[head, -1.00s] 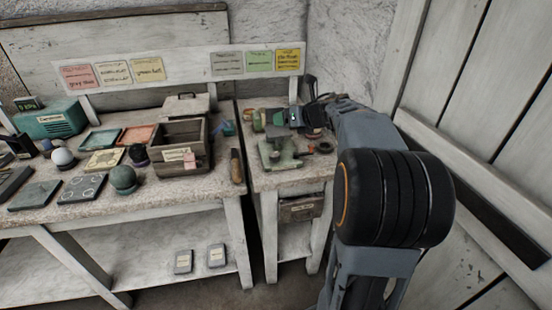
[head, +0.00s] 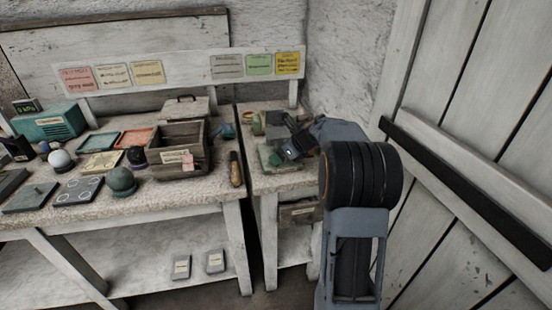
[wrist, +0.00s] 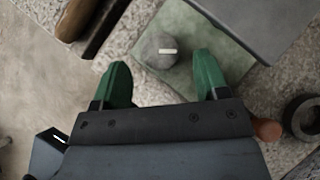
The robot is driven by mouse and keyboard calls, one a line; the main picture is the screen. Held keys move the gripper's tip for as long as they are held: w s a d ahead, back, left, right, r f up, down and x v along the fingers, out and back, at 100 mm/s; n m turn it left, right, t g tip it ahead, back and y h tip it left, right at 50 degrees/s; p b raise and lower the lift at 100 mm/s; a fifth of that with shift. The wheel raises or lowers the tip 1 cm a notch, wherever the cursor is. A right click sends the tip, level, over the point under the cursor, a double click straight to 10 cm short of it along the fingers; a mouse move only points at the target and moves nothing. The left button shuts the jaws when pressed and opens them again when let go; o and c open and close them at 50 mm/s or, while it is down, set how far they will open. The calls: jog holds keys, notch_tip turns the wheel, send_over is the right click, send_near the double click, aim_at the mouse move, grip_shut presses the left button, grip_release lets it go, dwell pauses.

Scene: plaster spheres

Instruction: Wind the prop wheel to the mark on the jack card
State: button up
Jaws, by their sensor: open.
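In the wrist view, a grey round knob with a white line on top (wrist: 161,50), which looks like the prop wheel, sits on a green plate (wrist: 226,52). My gripper (wrist: 162,64) has its two green fingers spread apart, with the knob between and slightly beyond the tips. I cannot tell whether either finger touches it. In the head view my gripper (head: 284,153) is low over the green jack (head: 266,158) on the right-hand bench and hides much of it. Several cards hang on the back board; the yellow one (head: 287,63) may be the jack card, its writing unreadable.
A grey block (wrist: 256,20) stands close beyond the right finger. A black ring (wrist: 302,117) lies at the right. A wooden handle (head: 236,168) lies on the left bench's edge, beside a wooden crate (head: 168,162). A wall closes the right side.

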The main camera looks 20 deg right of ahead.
jog(key=shift+x, duration=1.45)
jog(key=shift+r, duration=0.1)
jog(key=c, duration=0.9)
